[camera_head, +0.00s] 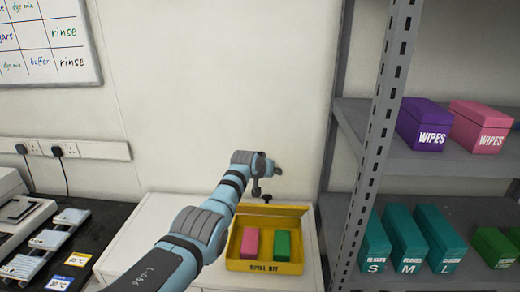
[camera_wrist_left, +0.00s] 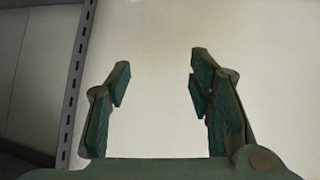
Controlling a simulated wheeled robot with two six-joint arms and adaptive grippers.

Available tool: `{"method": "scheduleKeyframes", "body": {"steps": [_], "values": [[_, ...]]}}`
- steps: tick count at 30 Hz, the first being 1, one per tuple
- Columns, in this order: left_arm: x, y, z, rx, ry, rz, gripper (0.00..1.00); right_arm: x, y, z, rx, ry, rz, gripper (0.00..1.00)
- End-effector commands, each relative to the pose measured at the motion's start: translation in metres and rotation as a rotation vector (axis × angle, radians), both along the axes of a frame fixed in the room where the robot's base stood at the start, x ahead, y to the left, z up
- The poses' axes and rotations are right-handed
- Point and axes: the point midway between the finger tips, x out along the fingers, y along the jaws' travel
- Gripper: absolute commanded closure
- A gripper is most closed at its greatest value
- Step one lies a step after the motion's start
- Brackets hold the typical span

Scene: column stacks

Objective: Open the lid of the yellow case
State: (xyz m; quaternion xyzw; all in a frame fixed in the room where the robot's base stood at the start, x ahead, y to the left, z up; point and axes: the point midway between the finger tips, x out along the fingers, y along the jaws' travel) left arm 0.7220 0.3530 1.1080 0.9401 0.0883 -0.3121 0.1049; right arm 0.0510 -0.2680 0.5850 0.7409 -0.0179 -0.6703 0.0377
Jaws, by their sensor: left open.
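The yellow case (camera_head: 265,267), marked "SPILL KIT", stands on the white cabinet top. Its inside is in view, with a pink block (camera_head: 251,242) and a green block (camera_head: 282,244) in it. The lid (camera_head: 275,210) is open and shows as a narrow yellow band at the back of the case. My left gripper (camera_head: 257,193) is just above and behind the lid's top edge, partly hidden by my wrist. In the left wrist view my left gripper (camera_wrist_left: 158,80) is open and empty, facing the pale wall. I cannot tell whether it touches the lid. My right gripper is not in view.
A grey metal shelf post (camera_head: 383,130) rises right of the cabinet (camera_head: 150,215). The shelves hold purple (camera_head: 423,120) and pink wipes boxes (camera_head: 480,125) above teal boxes (camera_head: 408,240). A dark bench (camera_head: 95,235) with lab trays is at the left.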

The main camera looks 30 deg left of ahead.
Motion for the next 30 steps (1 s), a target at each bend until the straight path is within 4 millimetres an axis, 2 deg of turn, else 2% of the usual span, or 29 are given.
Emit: {"method": "scheduleKeyframes", "body": {"steps": [1,9,30], "values": [[-0.002,0.000,0.008,0.000,0.001,0.000,0.52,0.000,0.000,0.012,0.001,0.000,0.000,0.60],[-0.010,0.000,0.022,0.001,-0.002,-0.001,0.52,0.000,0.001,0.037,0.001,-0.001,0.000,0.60],[-0.048,0.002,0.080,0.001,-0.003,0.000,0.52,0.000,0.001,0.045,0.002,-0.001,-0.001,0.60]]}}
